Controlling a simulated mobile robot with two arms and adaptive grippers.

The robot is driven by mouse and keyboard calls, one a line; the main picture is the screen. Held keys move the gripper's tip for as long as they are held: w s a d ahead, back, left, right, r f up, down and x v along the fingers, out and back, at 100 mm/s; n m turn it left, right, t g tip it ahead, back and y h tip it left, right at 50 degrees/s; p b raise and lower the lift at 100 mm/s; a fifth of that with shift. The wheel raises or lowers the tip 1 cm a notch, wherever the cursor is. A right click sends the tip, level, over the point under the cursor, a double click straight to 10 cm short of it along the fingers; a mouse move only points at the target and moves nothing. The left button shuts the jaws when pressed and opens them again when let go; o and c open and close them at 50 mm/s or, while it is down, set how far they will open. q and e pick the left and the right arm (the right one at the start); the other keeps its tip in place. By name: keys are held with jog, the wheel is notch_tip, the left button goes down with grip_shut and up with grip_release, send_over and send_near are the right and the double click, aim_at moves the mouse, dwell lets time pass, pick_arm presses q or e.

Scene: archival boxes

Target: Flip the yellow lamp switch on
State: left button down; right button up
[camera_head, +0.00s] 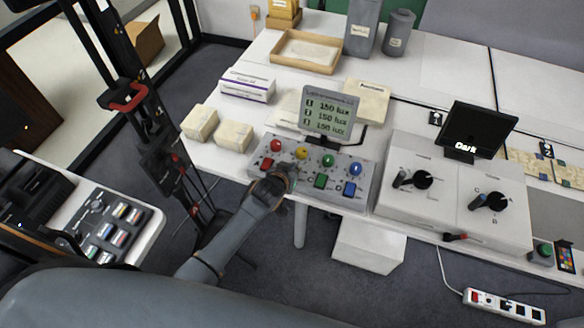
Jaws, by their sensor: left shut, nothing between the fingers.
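A grey control panel (345,172) stands on the white table with a row of red, yellow, green and blue lamps. The yellow lamp (302,153) is second from the left. Red (267,163), green (320,181) and blue (349,189) switches sit below their lamps. The yellow switch is hidden behind my left gripper (287,172), which is shut and empty over the panel's front, just below the yellow lamp. I cannot tell whether it touches the switch. My right gripper is out of view.
A small display (328,112) behind the panel shows several "150 lux" lines. A box with black knobs (403,178) and a dark screen (478,130) reading "Dark" stand to the right. Cream boxes (234,135) lie left of the panel. A wooden tray (279,59) is at the back.

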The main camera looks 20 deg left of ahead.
pick_arm(q)
jog(key=shift+w+f, duration=0.1)
jog(key=shift+f, duration=0.15)
jog(key=shift+w, duration=0.15)
jog(key=shift+w+p, duration=0.1)
jog(key=shift+p, duration=0.2)
jog(key=shift+w+f, duration=0.1)
jog(key=shift+f, duration=0.05)
